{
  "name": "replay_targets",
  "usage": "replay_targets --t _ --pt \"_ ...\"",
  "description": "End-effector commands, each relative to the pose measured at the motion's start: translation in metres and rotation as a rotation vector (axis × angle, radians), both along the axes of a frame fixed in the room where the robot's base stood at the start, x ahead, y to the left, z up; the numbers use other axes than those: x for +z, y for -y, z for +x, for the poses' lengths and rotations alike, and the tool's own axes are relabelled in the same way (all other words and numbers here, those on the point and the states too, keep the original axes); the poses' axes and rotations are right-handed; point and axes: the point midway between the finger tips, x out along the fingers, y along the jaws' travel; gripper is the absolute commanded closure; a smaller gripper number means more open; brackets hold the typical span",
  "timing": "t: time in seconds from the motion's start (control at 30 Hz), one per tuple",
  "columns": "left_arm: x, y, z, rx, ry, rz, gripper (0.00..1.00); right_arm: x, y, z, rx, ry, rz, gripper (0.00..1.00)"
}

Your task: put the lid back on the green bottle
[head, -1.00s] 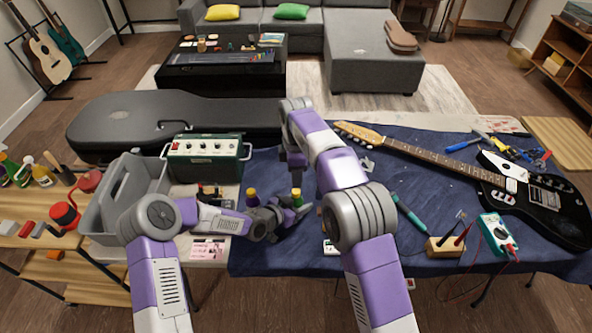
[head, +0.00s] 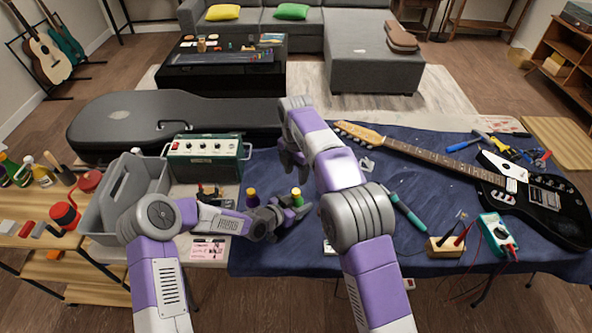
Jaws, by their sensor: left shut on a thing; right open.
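I cannot tell whether the orange-brown top is the lid or the bare neck. No separate lid can be made out.
A green amplifier (head: 205,157) and a grey tote (head: 112,200) are to the left, a black guitar case (head: 170,122) behind. A teal tool (head: 408,212), an electric guitar (head: 430,155) and a multimeter (head: 497,235) lie right.

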Motion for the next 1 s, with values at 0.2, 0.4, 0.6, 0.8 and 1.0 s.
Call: replay_targets --t 0.2,0.4,0.6,0.8,1.0 --pt "0.000 0.000 0.000 0.000 0.001 -0.001 1.00 -0.027 0.000 -0.001 0.000 -0.004 -0.001 0.52" --pt "0.000 0.000 0.000 0.000 0.001 -0.001 1.00 -0.058 0.000 -0.001 -0.001 -0.004 -0.002 0.52" --pt "0.000 0.000 0.000 0.000 0.001 -0.001 1.00 -0.076 0.000 -0.001 0.000 -0.001 0.000 0.52" --pt "0.000 0.000 0.000 0.000 0.001 -0.001 1.00 -0.078 0.000 0.000 0.000 -0.001 -0.001 0.52" --pt "0.000 0.000 0.000 0.000 0.001 -0.001 1.00 -0.078 0.000 0.000 -0.001 -0.001 -0.001 0.61"
